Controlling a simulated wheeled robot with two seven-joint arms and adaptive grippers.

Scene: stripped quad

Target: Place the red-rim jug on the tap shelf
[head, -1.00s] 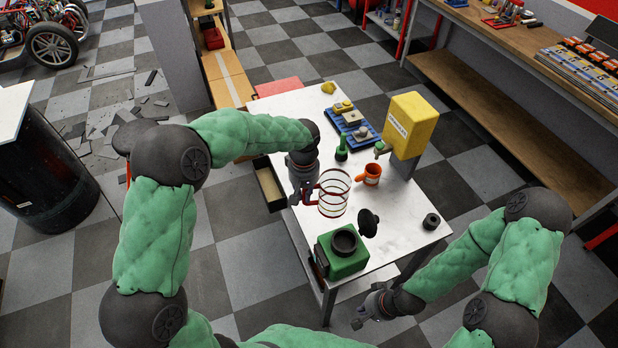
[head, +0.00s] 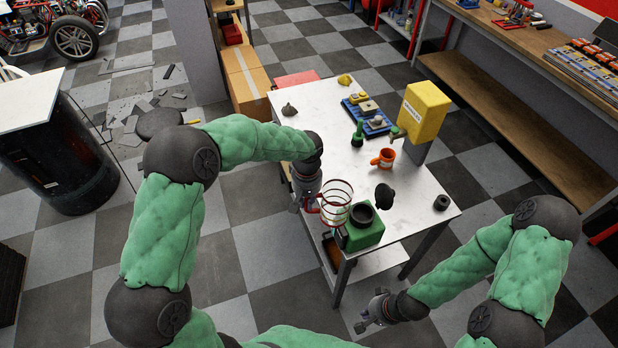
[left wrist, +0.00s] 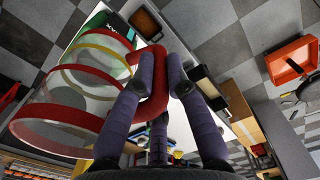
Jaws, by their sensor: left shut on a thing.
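The red-rim jug (head: 337,203) is clear, with red bands and a red handle. It hangs in the air by the table's front left edge, beside the green box-like device in the head view. My left gripper (head: 309,205) is shut on its handle. The left wrist view shows the jug (left wrist: 72,95) tilted at left and the red handle (left wrist: 153,88) between my fingers (left wrist: 155,85). A yellow dispenser (head: 424,108) with a small tap (head: 396,133) stands at the table's right side. I cannot make out a separate tap shelf. My right gripper (head: 372,310) is low, before the table, with unclear jaws.
The white table (head: 330,130) holds an orange mug (head: 384,158) near the tap, a green bottle (head: 357,134), a blue tray (head: 365,120), the green device (head: 364,232), a black knob-like piece (head: 384,192) and a dark ring (head: 441,202). Its middle is partly clear.

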